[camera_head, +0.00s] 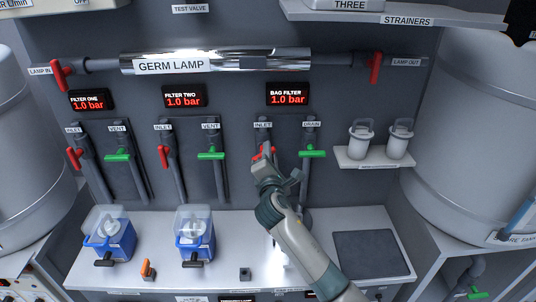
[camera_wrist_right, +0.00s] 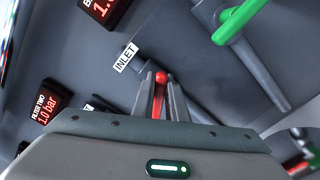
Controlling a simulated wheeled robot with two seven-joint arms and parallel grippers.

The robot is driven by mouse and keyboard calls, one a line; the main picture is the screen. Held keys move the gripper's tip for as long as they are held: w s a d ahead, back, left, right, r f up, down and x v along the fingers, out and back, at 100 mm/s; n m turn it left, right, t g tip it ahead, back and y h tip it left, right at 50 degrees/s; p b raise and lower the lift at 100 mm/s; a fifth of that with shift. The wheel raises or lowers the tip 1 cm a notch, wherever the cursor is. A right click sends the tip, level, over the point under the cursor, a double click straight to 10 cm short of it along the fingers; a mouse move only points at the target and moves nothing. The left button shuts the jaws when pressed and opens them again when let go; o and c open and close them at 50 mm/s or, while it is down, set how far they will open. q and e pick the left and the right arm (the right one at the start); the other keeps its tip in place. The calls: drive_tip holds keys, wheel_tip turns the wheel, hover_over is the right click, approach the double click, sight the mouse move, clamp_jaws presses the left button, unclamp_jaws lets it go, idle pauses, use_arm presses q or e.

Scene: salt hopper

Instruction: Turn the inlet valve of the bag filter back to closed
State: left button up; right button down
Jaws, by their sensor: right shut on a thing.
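The bag filter's inlet valve has a red handle (camera_head: 257,154) on a grey pipe under the INLET label (camera_head: 263,125), below the BAG FILTER display (camera_head: 287,94), which reads 1.0 bar. My right gripper (camera_head: 265,162) is at this handle and partly covers it. In the right wrist view the red handle (camera_wrist_right: 161,78) lies between the two narrow fingers of my right gripper (camera_wrist_right: 155,84), which are shut on it. The handle's angle to its pipe is hard to tell. My arm hides the area below the valve. My left gripper is not in view.
The green drain handle (camera_head: 313,154) is close on the right, and also shows in the wrist view (camera_wrist_right: 236,22). Filter two's red inlet handle (camera_head: 163,157) and green vent handle (camera_head: 211,155) are to the left. A strainer shelf (camera_head: 366,164) stands at right.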

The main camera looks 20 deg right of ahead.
drive_tip(key=m+b, duration=0.1)
drive_tip(key=m, duration=0.2)
drive_tip(key=f+m+b, duration=0.1)
drive_tip(key=m, duration=0.2)
drive_tip(key=shift+d+f, duration=0.1)
drive_tip(key=shift+d, duration=0.1)
idle(0.4)
drive_tip(key=c, duration=1.8)
unclamp_jaws()
drive_tip(key=shift+o, duration=0.2)
drive_tip(key=shift+s, duration=0.1)
drive_tip(key=b+v, duration=0.4)
drive_tip(key=v, duration=1.3)
drive_tip(key=shift+s, duration=0.2)
